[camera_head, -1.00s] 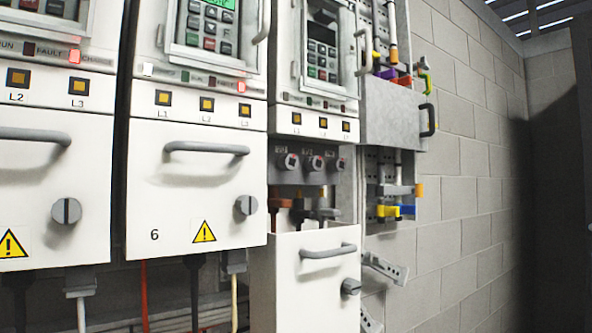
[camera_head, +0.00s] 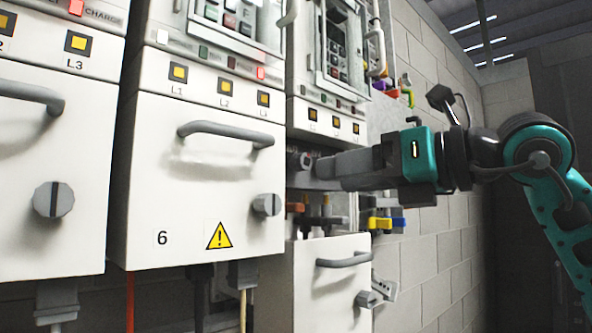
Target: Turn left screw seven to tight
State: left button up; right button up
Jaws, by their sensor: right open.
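The drive to the right of the one marked 6 has its lower white cover (camera_head: 330,290) dropped open, baring a dark recess with a screw row. The left screw (camera_head: 293,161) shows as a small dark round shape at the recess's left end; its slot angle is too small to tell. My right gripper (camera_head: 312,172) reaches in from the right, level with the row, with its fingertips just beside or at the left screw. I cannot tell whether they touch it. It is open and empty, and its grey body hides the other screws. My left gripper is not in view.
Drive 6's closed cover (camera_head: 200,190), with a handle (camera_head: 228,130) and a knob (camera_head: 266,205), stands close left of my gripper. Cable lugs (camera_head: 325,222) sit below it. The open cover's handle (camera_head: 343,262) juts out below. A block wall (camera_head: 435,285) is behind.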

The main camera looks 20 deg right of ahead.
aim_at(302, 162)
jog(key=s+d+r+m+t+h, duration=0.1)
jog(key=d+r+t+h, duration=0.1)
jog(key=d+r+h, duration=0.15)
pick_arm(q)
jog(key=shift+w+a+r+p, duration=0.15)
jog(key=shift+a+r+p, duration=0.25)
jog(key=shift+p, duration=0.55)
pick_arm(e)
jog(key=shift+y, duration=0.35)
jog(key=x, duration=1.2)
jog(key=shift+w+a+f, duration=0.15)
jog(key=shift+w, duration=0.05)
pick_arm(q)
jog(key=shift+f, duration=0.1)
pick_arm(e)
jog(key=c, duration=1.1)
jog(key=shift+o, duration=0.2)
